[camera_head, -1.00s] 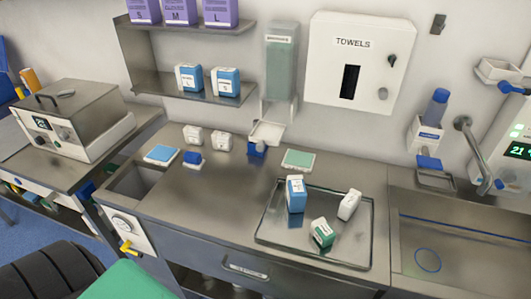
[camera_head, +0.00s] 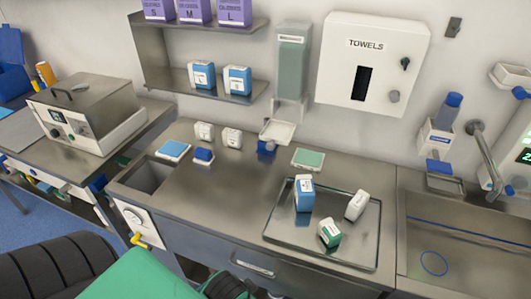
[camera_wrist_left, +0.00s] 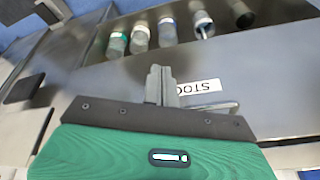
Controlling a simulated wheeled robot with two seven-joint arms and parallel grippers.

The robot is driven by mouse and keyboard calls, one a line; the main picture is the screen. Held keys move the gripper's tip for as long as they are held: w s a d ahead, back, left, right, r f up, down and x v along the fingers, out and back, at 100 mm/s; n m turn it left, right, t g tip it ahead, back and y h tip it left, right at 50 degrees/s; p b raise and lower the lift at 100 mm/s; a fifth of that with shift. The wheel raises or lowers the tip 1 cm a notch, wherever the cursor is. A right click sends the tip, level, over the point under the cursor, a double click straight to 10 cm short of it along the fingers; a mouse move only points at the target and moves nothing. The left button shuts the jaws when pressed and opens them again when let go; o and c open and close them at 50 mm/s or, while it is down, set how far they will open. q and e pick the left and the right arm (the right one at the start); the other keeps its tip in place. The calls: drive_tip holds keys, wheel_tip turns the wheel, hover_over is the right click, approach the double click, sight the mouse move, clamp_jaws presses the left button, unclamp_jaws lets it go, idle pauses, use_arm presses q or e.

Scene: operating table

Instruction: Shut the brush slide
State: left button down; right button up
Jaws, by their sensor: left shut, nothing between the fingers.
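I cannot tell for sure which part is the brush slide. A steel drawer front (camera_head: 215,258) with a bar handle (camera_head: 253,266) is below the counter in the head view. My right gripper is out of view.
A steel tray (camera_head: 285,235) with three small boxes lies on the counter (camera_head: 225,190). A sink (camera_head: 465,245) is at the right. A white panel with a yellow lever (camera_head: 140,240) is at the left, near my green arm link.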

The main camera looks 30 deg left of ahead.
use_arm(q)
drive_tip(key=w+a+r+m+t+y, duration=0.1)
drive_tip(key=w+a+r+m+t, duration=0.1)
drive_tip(key=r, duration=0.3)
drive_tip(key=w+a+r+m+t+y, duration=0.1)
drive_tip(key=w+a+r+m+t, duration=0.1)
drive_tip(key=w+r+t, duration=0.1)
drive_tip(key=w+a+r+m+t+y, duration=0.1)
drive_tip(key=w+a+r+m+t, duration=0.1)
drive_tip(key=w+r, duration=0.3)
drive_tip(key=shift+a+r+t, duration=0.25)
drive_tip(key=shift+r, duration=0.55)
drive_tip(key=shift+a+r+t, duration=0.25)
drive_tip(key=shift+r, duration=0.55)
drive_tip(key=w+a+r+m+t+y, duration=0.1)
drive_tip(key=w+a+r+m+t, duration=0.25)
drive_tip(key=r+m+t, duration=0.35)
drive_tip(key=g+p, duration=0.1)
drive_tip(key=p, duration=0.4)
approach(269, 147)
drive_tip(key=x, duration=0.5)
drive_tip(key=shift+w+r, duration=0.1)
drive_tip(key=shift+w, duration=0.25)
drive_tip(key=shift+w+a, duration=0.15)
drive_tip(key=shift+w, duration=0.4)
